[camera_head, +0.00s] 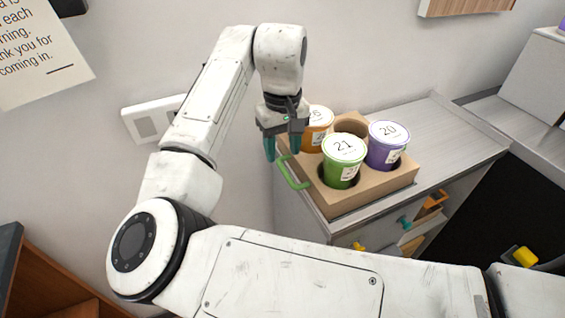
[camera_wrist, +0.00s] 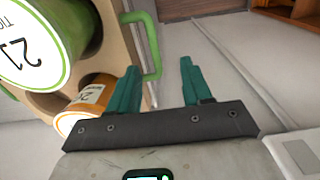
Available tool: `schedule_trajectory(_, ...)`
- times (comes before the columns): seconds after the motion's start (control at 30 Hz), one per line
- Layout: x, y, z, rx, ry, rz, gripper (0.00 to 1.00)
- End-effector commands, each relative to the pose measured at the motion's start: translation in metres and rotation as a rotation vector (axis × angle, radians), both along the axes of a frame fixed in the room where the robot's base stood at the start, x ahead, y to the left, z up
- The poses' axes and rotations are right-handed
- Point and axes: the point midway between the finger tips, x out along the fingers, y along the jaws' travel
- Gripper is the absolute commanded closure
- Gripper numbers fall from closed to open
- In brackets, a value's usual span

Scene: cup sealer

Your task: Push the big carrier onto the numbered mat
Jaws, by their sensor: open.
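The big carrier (camera_head: 372,192) is a tan cardboard box with round holes, standing on a grey counter top near its left end. It holds a green cup marked 21 (camera_head: 343,170), a purple cup marked 20 (camera_head: 385,153) and an orange cup (camera_head: 315,138) with a partly hidden label. A back hole looks empty. A green handle (camera_head: 290,178) sticks out of its left side. My gripper (camera_head: 282,155) is open and empty at that side, close to the handle. In the wrist view, the handle (camera_wrist: 155,50) is just beyond the left finger; contact is unclear. I see no numbered mat.
The counter top (camera_head: 440,135) is bare to the right of the carrier, with a raised strip along its back. A wall stands behind, with a white switch plate (camera_head: 150,118).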

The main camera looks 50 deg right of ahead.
Motion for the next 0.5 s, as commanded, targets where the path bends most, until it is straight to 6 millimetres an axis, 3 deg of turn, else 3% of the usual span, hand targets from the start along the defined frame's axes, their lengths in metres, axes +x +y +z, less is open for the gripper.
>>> schedule_trajectory(0.2, 0.001, 0.001, 0.019, 0.001, -0.001, 0.001, 0.51)
schedule_trajectory(0.5, 0.000, 0.001, 0.021, 0.000, 0.000, 0.001, 0.51)
